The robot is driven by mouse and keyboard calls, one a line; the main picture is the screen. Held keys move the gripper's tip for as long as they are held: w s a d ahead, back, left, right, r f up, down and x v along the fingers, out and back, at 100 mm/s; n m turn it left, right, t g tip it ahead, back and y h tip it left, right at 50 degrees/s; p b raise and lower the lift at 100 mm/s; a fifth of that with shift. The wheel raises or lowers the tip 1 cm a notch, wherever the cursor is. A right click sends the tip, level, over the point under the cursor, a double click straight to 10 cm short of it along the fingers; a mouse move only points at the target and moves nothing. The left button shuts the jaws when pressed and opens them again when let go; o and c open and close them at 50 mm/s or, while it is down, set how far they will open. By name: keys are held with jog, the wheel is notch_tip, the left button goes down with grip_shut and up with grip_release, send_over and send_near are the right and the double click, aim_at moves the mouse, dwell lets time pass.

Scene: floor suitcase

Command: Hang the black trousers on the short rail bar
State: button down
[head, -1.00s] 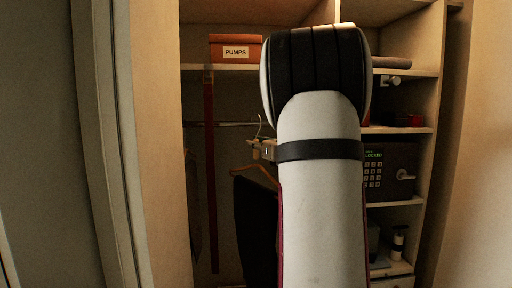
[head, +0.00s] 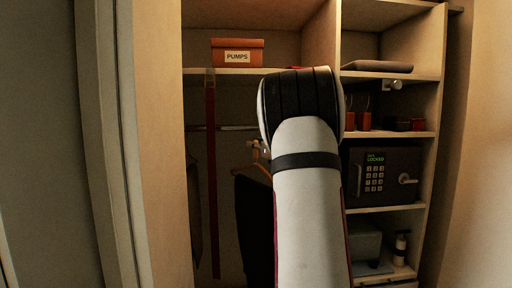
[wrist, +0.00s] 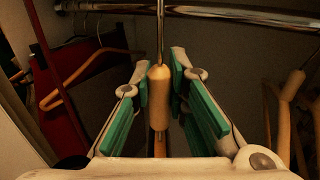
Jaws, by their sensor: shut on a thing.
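The black trousers (head: 254,228) hang from a wooden hanger (head: 250,168) in the head view, left of my arm, which covers their right side. In the wrist view my gripper (wrist: 160,95) is shut on the neck of the wooden hanger (wrist: 158,110), between its green pads. The hanger's metal hook (wrist: 160,35) rises towards a chrome rail (wrist: 250,17) across the top. I cannot tell whether the hook rests on it. A rail (head: 225,128) also shows in the head view, partly behind my arm; I cannot tell which bar is the short one.
Other wooden hangers (wrist: 78,72) hang at left and right in the wrist view. A red strap (head: 211,180) hangs at the left of the closet. An orange PUMPS box (head: 237,51) sits on the upper shelf. A safe (head: 385,172) fills a right compartment, beside my arm.

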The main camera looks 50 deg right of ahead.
jog(key=w+d+f, duration=0.2)
jog(key=w+d, duration=0.8)
jog(key=d, duration=0.1)
jog(key=shift+w+d+f+p, duration=0.2)
jog(key=shift+w+d+p, duration=0.1)
jog(key=shift+w+p, duration=0.15)
dwell(1.1)
jog(key=shift+d+f+b, duration=0.1)
jog(key=shift+f+b, duration=0.25)
jog(key=shift+f, duration=0.15)
dwell(0.7)
jog(key=c, duration=1.5)
grip_release()
